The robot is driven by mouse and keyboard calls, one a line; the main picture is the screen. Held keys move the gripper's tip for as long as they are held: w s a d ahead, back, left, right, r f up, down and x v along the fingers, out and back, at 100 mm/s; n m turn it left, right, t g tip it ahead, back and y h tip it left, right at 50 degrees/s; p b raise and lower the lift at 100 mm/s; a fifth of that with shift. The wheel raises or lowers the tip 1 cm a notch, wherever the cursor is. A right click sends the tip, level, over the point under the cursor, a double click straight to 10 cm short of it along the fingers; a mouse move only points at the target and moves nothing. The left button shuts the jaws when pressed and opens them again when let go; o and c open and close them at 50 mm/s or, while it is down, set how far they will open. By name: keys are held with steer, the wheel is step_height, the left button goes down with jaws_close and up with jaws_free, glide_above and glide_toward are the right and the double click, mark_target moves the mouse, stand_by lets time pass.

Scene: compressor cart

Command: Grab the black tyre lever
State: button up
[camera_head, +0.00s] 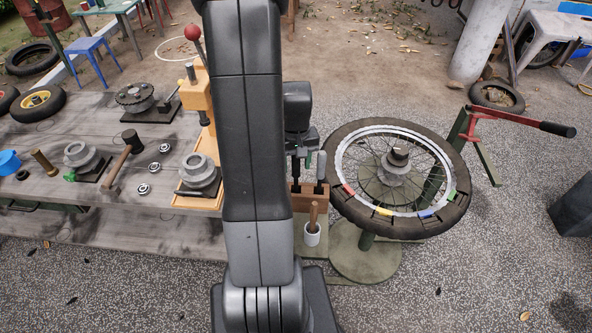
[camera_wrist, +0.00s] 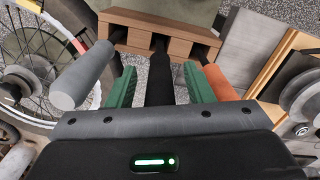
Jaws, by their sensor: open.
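The black tyre lever (camera_wrist: 160,85) stands in a wooden rack (camera_wrist: 120,30), its handle towards my wrist camera. My gripper (camera_wrist: 160,72) is open, with one green finger on each side of the black handle. Gaps show between the handle and both fingers. A grey-handled lever (camera_wrist: 82,78) stands just left of the fingers and an orange-handled one (camera_wrist: 220,82) just right. In the head view my gripper (camera_head: 304,142) is above the rack (camera_head: 307,199), beside the grey handle (camera_head: 321,168); my arm hides part of the rack.
A spoked wheel with a tyre (camera_head: 345,200) lies on a green stand right of the rack. A white cup (camera_head: 312,235) with a wooden-handled tool is in front of the rack. A grey workbench (camera_head: 120,225) with hubs and a mallet (camera_head: 122,160) is on the left.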

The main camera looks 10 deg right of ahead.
jaws_close()
